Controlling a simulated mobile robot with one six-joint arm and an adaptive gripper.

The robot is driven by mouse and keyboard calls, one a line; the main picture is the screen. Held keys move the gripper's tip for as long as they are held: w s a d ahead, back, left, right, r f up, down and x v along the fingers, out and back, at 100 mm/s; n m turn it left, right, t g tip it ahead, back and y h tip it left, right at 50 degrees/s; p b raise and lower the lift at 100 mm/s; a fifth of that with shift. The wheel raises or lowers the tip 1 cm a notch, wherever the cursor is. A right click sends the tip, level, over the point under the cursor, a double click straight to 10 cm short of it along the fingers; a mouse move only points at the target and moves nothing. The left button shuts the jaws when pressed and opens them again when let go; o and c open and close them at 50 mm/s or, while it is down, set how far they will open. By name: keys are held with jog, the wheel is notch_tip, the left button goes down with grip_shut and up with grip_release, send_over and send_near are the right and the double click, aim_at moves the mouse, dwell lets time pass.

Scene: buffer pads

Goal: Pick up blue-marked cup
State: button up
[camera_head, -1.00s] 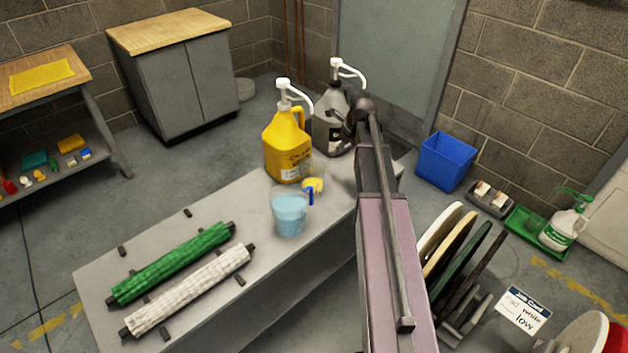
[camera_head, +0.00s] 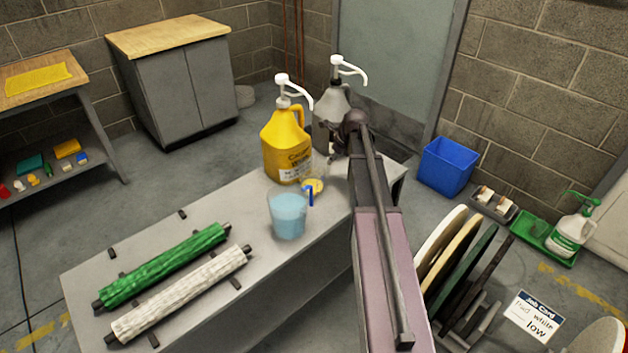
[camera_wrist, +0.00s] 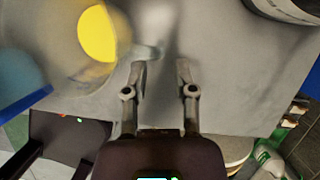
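A clear cup of light-blue liquid (camera_head: 288,216) with a blue handle-like mark (camera_head: 310,195) on its right stands on the grey bench. It shows blurred at the left edge of the wrist view (camera_wrist: 15,80), with a blue bar along it. A second clear cup with yellow contents (camera_head: 313,186) stands just behind it; its yellow shows in the wrist view (camera_wrist: 97,33). My gripper (camera_wrist: 161,68) is open with nothing between its fingers, to the right of the yellow-filled cup. In the head view my arm hides most of the gripper.
A yellow pump jug (camera_head: 285,145) and a grey pump jug (camera_head: 330,108) stand behind the cups. A green roller (camera_head: 165,265) and a white roller (camera_head: 180,295) lie on the bench (camera_head: 240,210). Round pads (camera_head: 450,250) stand in a rack at right.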

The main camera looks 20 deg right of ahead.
aim_at(328, 167)
dwell(0.3)
jog(key=shift+b+x, duration=2.4)
jog(key=shift+x, duration=0.2)
grip_shut()
